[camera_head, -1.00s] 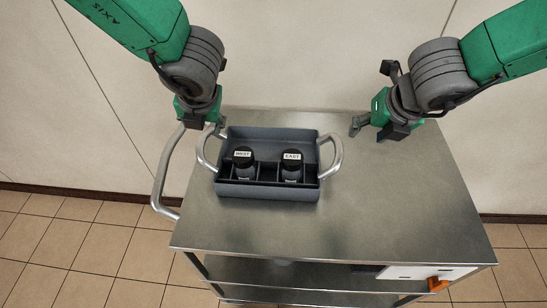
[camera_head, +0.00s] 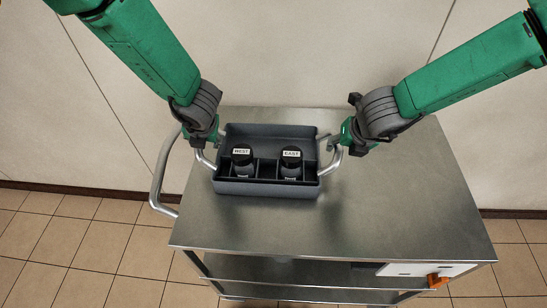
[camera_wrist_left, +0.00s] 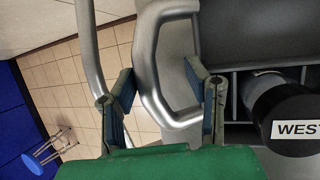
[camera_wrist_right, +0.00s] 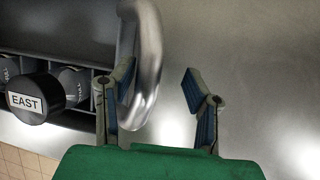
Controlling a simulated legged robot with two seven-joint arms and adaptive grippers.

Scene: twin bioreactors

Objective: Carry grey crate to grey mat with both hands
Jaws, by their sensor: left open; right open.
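The grey crate (camera_head: 266,189) sits on the steel cart top, with silver loop handles at its left (camera_head: 204,161) and right (camera_head: 330,164) ends. It holds two black-capped bottles, labelled WEST (camera_head: 242,158) and EAST (camera_head: 291,160). My left gripper (camera_head: 208,140) is open at the left handle; in the left wrist view the handle (camera_wrist_left: 151,75) lies between the fingers (camera_wrist_left: 161,82). My right gripper (camera_head: 337,144) is open at the right handle; in the right wrist view the handle (camera_wrist_right: 149,60) lies between the fingers, closer to the left one (camera_wrist_right: 158,80). No grey mat is visible.
The cart top (camera_head: 400,215) is clear to the right of and in front of the crate. The cart's push handle (camera_head: 161,175) curves out at the left. A blue stool (camera_wrist_left: 42,157) stands on the tiled floor in the left wrist view.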

